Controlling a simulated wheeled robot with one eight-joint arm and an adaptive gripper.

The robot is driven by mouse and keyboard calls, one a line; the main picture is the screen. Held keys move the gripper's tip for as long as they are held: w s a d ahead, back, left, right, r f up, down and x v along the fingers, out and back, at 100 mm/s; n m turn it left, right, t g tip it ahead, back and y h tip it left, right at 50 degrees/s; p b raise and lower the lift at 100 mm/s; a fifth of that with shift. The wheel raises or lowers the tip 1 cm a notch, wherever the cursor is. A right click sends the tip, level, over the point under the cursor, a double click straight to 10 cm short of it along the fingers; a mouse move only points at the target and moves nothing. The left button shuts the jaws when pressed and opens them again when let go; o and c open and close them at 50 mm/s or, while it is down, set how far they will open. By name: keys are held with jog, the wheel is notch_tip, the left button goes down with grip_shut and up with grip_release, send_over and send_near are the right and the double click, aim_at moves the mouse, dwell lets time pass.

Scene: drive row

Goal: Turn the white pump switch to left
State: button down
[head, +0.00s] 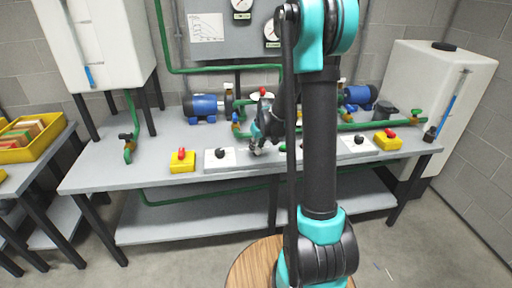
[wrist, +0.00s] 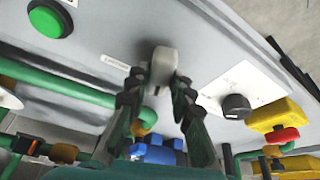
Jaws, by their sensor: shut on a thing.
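The white pump switch (wrist: 165,62) is a pale, rounded lever on the grey panel in the wrist view, beside a small printed label (wrist: 116,66). My gripper (wrist: 161,78) has its two dark fingers shut on the switch, one on each side. In the head view my gripper (head: 257,148) is low at the bench's front edge, left of my upright arm. The switch cannot be made out there. Its exact angle is hard to tell.
A green button (wrist: 50,19) and a black knob on a white plate (wrist: 236,105) flank the switch. Yellow boxes with red knobs (head: 182,160) (head: 388,140) stand on the grey bench (head: 120,178). Blue pumps (head: 204,105) and green pipes (head: 165,45) are behind; white tanks (head: 95,45) stand at both sides.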

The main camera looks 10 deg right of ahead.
jog(key=n+y, duration=0.1)
jog(key=n, duration=0.1)
jog(key=n+g, duration=0.1)
jog(key=n, duration=0.2)
jog(key=shift+d+y, duration=0.1)
jog(key=shift+y, duration=0.3)
jog(key=shift+n, duration=0.3)
jog(key=c, duration=1.3)
grip_release()
jog(key=v, duration=1.2)
jog(key=shift+w, duration=0.2)
